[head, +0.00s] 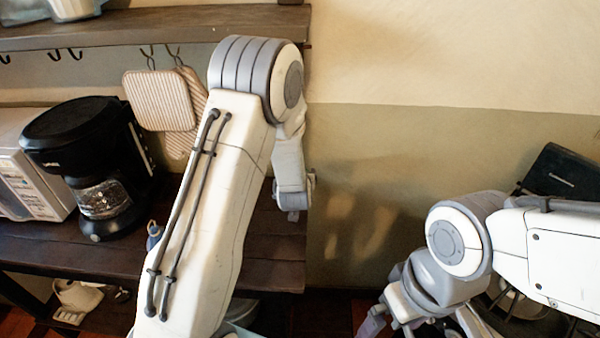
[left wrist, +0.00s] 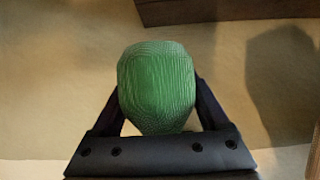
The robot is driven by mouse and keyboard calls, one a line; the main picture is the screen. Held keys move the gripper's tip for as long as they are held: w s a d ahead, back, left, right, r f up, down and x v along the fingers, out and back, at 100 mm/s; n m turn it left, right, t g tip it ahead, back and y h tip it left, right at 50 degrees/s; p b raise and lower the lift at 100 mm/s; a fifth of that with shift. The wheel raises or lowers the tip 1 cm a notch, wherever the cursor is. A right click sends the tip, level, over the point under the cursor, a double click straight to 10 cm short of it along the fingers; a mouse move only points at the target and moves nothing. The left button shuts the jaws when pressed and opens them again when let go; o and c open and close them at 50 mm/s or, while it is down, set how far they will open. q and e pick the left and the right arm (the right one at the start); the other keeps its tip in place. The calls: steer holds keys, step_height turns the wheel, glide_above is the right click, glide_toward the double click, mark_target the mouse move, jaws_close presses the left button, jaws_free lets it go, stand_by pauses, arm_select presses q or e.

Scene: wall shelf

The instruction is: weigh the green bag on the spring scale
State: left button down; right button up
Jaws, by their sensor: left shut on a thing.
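In the left wrist view, a green bag (left wrist: 156,85) with a ribbed texture sits between the two dark fingers of my left gripper (left wrist: 157,100). The gripper is shut on it, and the wall is behind. In the head view my left arm reaches up past the shelf's right end; its wrist hangs there, and the green bag cannot be made out. My right gripper (head: 405,315) is low at the right, partly cut off by the bottom edge, and its fingertips are unclear. I cannot make out a spring scale in either view.
A wooden upper shelf (head: 150,32) has dark hooks (head: 65,55) beneath it. Striped pot holders (head: 158,101) hang there. A black coffee maker (head: 95,150) and a white appliance (head: 28,170) stand on the lower counter (head: 270,245). The wall right of the shelf is bare.

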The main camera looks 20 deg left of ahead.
arm_select(q)
steer(key=shift+b, duration=0.45)
steer(key=shift+r, duration=0.2)
steer(key=shift+w+d+r+n+h+b, duration=0.15)
steer(key=shift+w+d+n+h+b, duration=0.1)
steer(key=shift+d+n+h+b, duration=0.55)
steer(key=w+d+r+n+t+h, duration=0.1)
steer(key=w+d+r, duration=0.1)
steer(key=d, duration=0.4)
steer(key=shift+d, duration=0.25)
stand_by(0.6)
